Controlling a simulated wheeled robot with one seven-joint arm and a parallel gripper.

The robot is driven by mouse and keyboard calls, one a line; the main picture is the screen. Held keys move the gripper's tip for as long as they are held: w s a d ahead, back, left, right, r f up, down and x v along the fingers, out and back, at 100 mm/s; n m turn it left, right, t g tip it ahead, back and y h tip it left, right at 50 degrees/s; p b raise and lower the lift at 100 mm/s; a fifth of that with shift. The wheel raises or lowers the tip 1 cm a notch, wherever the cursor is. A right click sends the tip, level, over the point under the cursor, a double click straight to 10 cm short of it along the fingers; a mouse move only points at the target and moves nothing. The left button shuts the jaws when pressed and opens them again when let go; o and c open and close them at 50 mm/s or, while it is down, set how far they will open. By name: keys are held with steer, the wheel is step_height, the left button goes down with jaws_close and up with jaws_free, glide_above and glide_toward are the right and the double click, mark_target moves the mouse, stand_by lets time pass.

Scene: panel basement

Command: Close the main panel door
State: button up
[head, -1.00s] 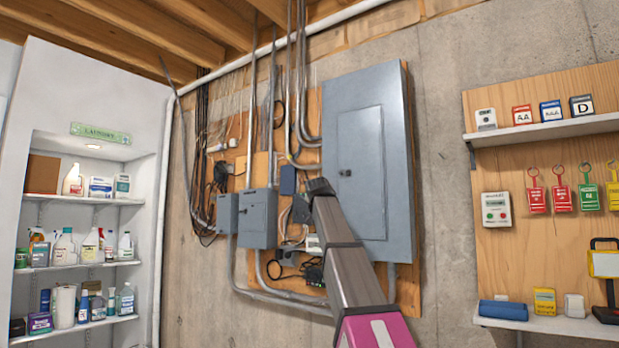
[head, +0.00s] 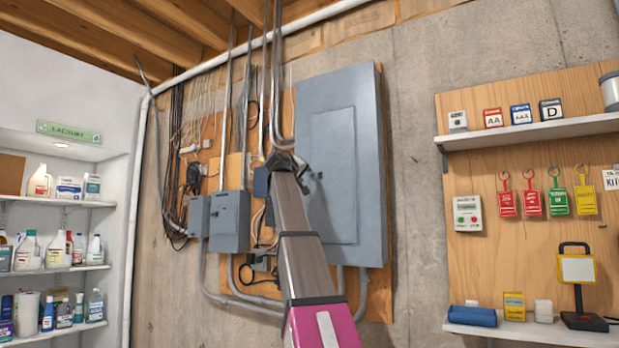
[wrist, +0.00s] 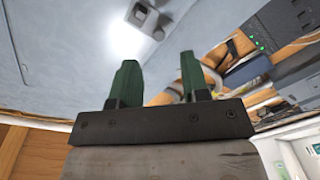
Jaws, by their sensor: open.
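The main panel (head: 365,120) is a tall grey metal box on the concrete wall. Its door (head: 333,215) is a grey rectangle on the front that looks flush with the cover; I cannot make out a gap. A dark latch (head: 319,175) sits at the door's left edge, and a latch also shows at the top of the wrist view (wrist: 149,18). My gripper (head: 284,160) is just left of the latch and a little higher. In the wrist view, its two green fingers (wrist: 160,80) are apart with nothing between them, facing the grey metal surface.
Smaller grey boxes (head: 229,222), conduits and loose cables crowd the backboard left of the panel. A laundry shelf (head: 55,268) stands at the left.

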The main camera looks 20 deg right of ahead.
mark_target(311, 176)
steer(key=x, duration=0.6)
steer(key=shift+w+d, duration=0.15)
steer(key=shift+w, duration=0.05)
